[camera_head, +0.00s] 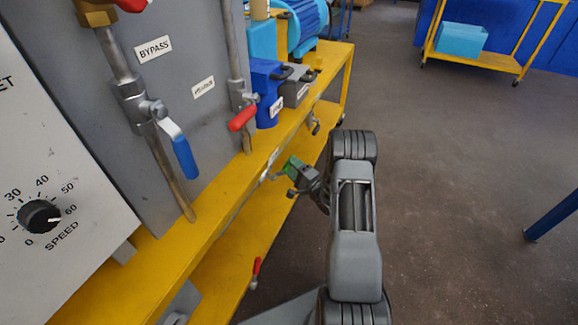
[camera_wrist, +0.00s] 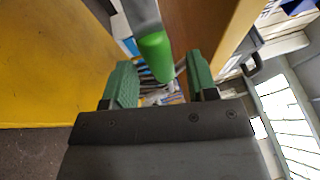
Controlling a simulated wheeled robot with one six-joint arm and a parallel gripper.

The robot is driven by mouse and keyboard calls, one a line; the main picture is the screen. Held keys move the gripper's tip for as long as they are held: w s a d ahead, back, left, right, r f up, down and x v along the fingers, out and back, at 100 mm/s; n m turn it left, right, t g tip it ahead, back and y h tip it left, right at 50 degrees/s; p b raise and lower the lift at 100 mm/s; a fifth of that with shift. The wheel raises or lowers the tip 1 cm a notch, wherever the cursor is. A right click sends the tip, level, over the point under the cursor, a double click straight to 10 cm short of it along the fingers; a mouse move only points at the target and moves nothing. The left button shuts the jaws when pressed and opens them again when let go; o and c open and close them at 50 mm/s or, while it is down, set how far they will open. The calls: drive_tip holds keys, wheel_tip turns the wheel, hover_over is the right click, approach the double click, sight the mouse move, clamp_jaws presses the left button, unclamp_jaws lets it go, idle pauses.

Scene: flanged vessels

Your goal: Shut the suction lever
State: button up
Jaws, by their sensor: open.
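In the wrist view a lever with a rounded green handle (camera_wrist: 155,55) on a grey metal arm comes in from the top. It sits between the green finger pads of my gripper (camera_wrist: 160,72), which are apart, with visible gaps on both sides. No label reading suction can be made out, so I cannot confirm that this is the suction lever. In the head view my gripper (camera_head: 291,172) is at the front edge of the yellow bench (camera_head: 215,228); the green handle cannot be told apart from the pads there.
A blue-handled lever (camera_head: 184,157) by the BYPASS label (camera_head: 153,48) and a red-handled lever (camera_head: 243,118) are on the grey panel. Another red-handled lever (camera_head: 256,268) is lower down. A blue motor (camera_head: 305,25) stands at the back.

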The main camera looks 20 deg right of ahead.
drive_tip(key=shift+x, duration=1.4)
drive_tip(key=shift+c, duration=0.2)
clamp_jaws()
